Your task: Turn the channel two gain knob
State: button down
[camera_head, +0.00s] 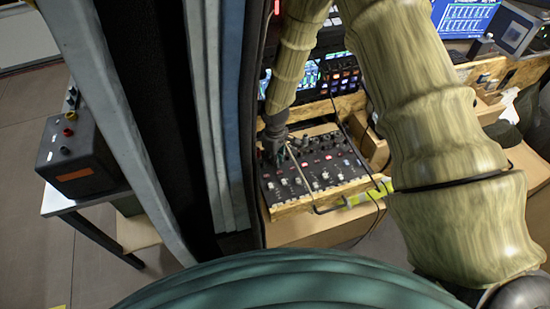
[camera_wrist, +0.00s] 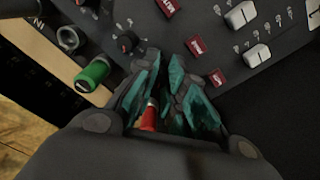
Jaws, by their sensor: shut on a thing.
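The mixer panel (camera_head: 318,178) is dark, with rows of small knobs, red labels and white faders, and sits in a wooden frame. My gripper (camera_head: 274,150) is down at its far left corner. In the wrist view, the teal-padded fingers of my gripper (camera_wrist: 172,92) are shut around a red knob (camera_wrist: 149,115), which is mostly hidden between them. A green knob (camera_wrist: 92,73) stands just left of the fingers. I cannot read a label that tells which channel the red knob belongs to.
A small dark knob (camera_wrist: 125,43), white fader caps (camera_wrist: 241,15) and red labels (camera_wrist: 196,46) lie close beyond the fingers. A black cable (camera_head: 352,150) runs beside the panel. A grey curtain (camera_head: 205,120) hangs left of it. A dark box (camera_head: 75,155) stands on a side table.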

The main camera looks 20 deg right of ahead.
jog(key=shift+w, duration=0.1)
jog(key=c, duration=1.7)
grip_release()
jog(key=shift+r, duration=0.1)
notch_tip(320, 180, up, 12)
